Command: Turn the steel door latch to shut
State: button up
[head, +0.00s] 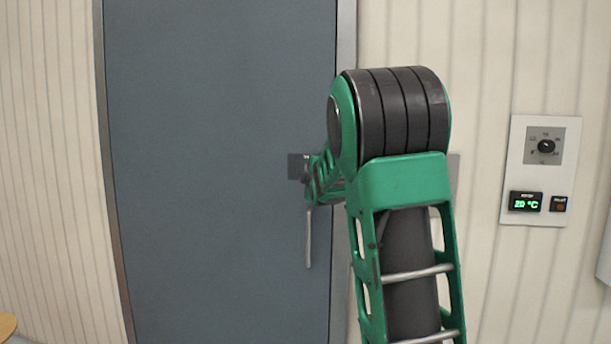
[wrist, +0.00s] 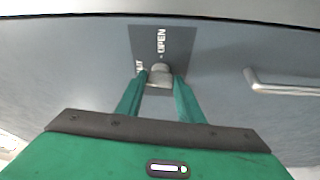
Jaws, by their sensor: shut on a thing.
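The steel latch (wrist: 160,72) shows in the wrist view as a short metal piece on a dark plate (wrist: 143,42). The plate has an OPEN label and another label that is partly hidden by a finger. My gripper (wrist: 160,82) has its two green fingers on either side of the latch and is shut on it. In the head view the plate (head: 294,166) is on the blue-grey door (head: 220,120) near its right edge. My gripper (head: 308,180) is against it there and hides the latch.
A steel pull handle (head: 308,240) hangs on the door just below the plate; it also shows at the right of the wrist view (wrist: 285,85). A wall panel (head: 540,170) with a dial and green display is to the right. My arm covers part of the door frame.

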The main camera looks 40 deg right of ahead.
jog(key=shift+w+a+n, duration=0.2)
jog(key=shift+a+n, duration=0.1)
jog(key=shift+n, duration=0.3)
jog(key=shift+f+g+y, duration=0.15)
jog(key=shift+g+y, duration=0.15)
jog(key=o, duration=1.1)
jog(key=shift+c, duration=0.2)
jog(key=shift+d, duration=0.15)
jog(key=shift+s, duration=0.15)
jog(key=v, duration=1)
jog(key=shift+s, duration=0.15)
jog(key=shift+f, duration=0.15)
